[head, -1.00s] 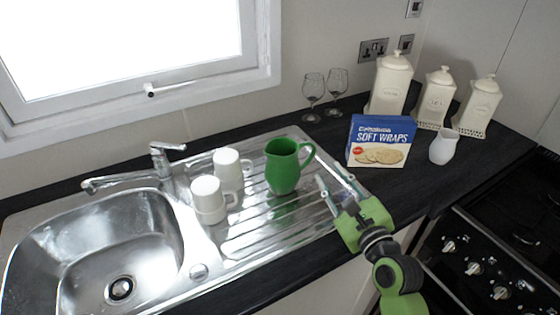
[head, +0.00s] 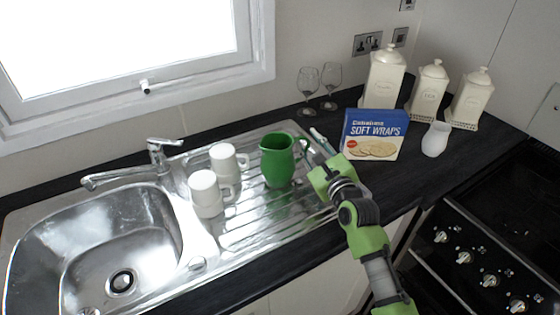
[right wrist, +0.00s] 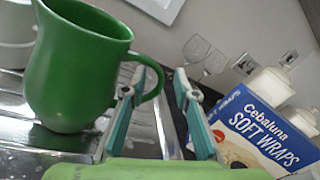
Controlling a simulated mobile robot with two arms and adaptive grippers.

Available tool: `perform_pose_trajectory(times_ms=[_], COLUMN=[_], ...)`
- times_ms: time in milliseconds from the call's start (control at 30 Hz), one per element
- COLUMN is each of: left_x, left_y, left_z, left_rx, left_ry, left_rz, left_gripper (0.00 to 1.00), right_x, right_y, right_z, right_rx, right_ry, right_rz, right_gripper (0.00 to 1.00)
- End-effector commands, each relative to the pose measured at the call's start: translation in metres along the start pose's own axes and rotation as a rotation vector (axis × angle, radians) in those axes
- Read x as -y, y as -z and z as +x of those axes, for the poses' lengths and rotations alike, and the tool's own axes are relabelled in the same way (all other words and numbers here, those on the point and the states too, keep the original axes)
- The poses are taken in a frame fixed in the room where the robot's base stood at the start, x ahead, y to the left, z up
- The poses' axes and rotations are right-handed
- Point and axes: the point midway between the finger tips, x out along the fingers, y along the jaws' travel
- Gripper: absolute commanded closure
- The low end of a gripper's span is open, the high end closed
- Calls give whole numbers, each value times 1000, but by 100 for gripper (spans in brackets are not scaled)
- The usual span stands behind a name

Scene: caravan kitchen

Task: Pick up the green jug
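The green jug (head: 277,163) stands upright on the ridged steel draining board, its handle toward the right. In the right wrist view the jug (right wrist: 73,75) fills the left side. My right gripper (head: 310,144) is at the handle side of the jug. In the right wrist view its fingers (right wrist: 158,84) are apart, with the handle's outer curve appearing between them. The left finger overlaps the handle's opening; I cannot tell whether either finger touches it. My left gripper is not in view.
Two white mugs (head: 205,188) stand just left of the jug on the draining board (head: 245,236). A soft wraps box (head: 374,136), a white cup (head: 436,139), two wine glasses (head: 308,85) and cream canisters (head: 384,78) stand to the right. The sink (head: 125,235) is at left.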

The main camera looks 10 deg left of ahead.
Motion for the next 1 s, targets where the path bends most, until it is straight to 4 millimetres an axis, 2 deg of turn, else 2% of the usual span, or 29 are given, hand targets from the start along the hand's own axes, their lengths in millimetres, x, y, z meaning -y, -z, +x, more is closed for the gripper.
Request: perform_pose_trajectory(times_ms=[100, 367, 500, 1000], left_x=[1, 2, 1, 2], left_y=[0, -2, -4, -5], left_z=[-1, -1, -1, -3], left_rx=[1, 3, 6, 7], left_ry=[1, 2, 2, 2], left_rz=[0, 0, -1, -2], left_gripper=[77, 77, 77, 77], right_x=[0, 0, 0, 1], right_y=[0, 0, 0, -2], right_z=[8, 10, 10, 10], right_rx=[0, 0, 0, 0], right_ry=[-1, 0, 0, 1], right_rz=[1, 1, 1, 0], right_gripper=[73, 73, 100, 100])
